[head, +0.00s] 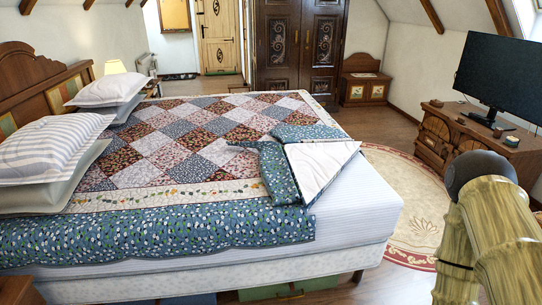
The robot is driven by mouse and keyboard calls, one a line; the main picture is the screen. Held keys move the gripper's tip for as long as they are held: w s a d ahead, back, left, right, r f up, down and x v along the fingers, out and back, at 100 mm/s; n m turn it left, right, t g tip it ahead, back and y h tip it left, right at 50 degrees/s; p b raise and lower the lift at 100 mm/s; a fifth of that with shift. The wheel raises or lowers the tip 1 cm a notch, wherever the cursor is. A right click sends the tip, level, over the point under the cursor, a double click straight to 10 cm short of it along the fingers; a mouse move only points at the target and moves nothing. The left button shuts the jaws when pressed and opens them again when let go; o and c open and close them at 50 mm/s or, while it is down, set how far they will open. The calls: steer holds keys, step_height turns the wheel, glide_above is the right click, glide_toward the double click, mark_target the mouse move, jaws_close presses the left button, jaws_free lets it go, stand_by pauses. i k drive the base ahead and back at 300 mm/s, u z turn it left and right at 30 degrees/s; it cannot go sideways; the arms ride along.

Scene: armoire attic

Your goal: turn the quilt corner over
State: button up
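The patchwork quilt (190,140) covers the bed, with red, white and blue squares and a blue floral border. At its near foot-end corner, the quilt corner (318,166) is folded back onto the quilt, showing a plain white underside. Strips of blue floral border lie along two sides of this white patch. The white mattress (358,208) is bare below and beside the fold. My arm stands at the lower right, beyond the foot of the bed and apart from the quilt. My gripper is not in view.
Striped and white pillows (42,150) lie at the headboard end. A round rug (420,200) covers floor past the bed's foot. A wooden cabinet (470,140) with a television (500,75) stands at right. A dark armoire (298,50) stands behind.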

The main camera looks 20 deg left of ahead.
mark_target(313, 166)
steer(key=u, duration=0.95)
steer(key=i, duration=0.8)
steer(key=u, duration=0.2)
